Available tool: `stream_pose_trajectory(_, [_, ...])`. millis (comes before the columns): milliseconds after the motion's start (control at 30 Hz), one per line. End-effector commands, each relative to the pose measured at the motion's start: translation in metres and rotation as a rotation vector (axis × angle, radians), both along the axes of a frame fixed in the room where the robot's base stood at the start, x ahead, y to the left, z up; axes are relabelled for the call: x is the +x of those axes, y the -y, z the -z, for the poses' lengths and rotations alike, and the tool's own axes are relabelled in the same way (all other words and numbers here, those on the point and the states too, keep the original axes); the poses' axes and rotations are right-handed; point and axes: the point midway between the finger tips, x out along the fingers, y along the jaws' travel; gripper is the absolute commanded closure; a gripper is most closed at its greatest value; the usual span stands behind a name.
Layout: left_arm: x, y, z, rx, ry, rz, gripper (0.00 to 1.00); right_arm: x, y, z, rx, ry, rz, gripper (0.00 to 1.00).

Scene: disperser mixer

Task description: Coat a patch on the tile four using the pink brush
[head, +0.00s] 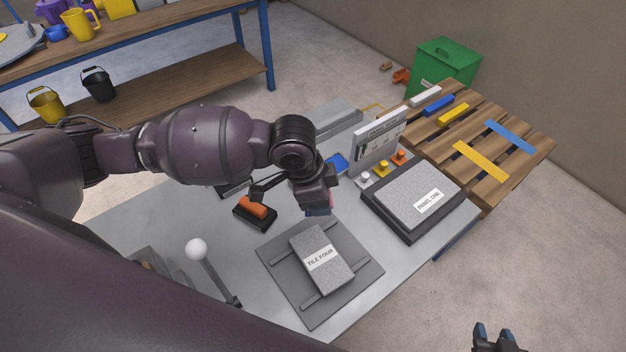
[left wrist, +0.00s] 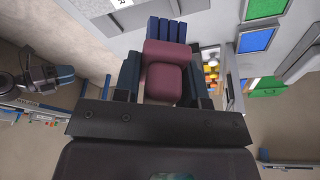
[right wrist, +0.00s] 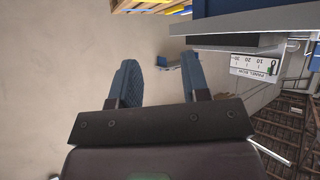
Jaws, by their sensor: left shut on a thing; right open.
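The tile four (head: 309,244), a grey speckled block with a white label, lies on a dark grey plate (head: 283,287) on the table. My left gripper (head: 318,206) is above the table just past the tile's far edge and is shut on the pink brush (head: 331,201). In the left wrist view the pink brush (left wrist: 166,82) sits between the fingers, with blue bristles (left wrist: 166,29) pointing away from the gripper; the brush is mostly hidden in the head view. My right gripper (head: 494,338) is open and empty, off the table's right side; its spread fingers show in the right wrist view (right wrist: 160,85).
The panel one block (head: 412,188) lies on a dark base to the right. An upright white board (head: 379,141) and several coloured knobs (head: 382,168) stand behind it. An orange-handled item (head: 254,206) and a white-balled lever (head: 197,249) are left of the tile.

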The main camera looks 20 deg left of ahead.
Motion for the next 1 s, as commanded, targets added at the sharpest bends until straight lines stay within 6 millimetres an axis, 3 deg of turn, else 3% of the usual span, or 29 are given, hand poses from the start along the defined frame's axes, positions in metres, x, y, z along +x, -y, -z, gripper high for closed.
stream_pose_trajectory(200, [0.000, 0.008, 0.006, -0.001, 0.000, 0.263, 0.81, -0.006, 0.001, 0.007, 0.000, -0.017, 0.003, 0.57])
stream_pose_trajectory(400, [0.000, 0.012, 0.005, -0.001, 0.001, 0.415, 0.81, -0.005, 0.001, 0.006, 0.000, -0.014, 0.003, 0.57])
stream_pose_trajectory(700, [0.000, 0.012, 0.012, 0.000, 0.001, 0.462, 0.81, 0.000, 0.000, 0.008, 0.000, 0.001, 0.000, 0.57])
stream_pose_trajectory(1000, [0.000, 0.010, 0.036, -0.001, -0.003, 0.466, 0.81, 0.002, -0.001, 0.034, 0.000, -0.004, -0.003, 0.57])
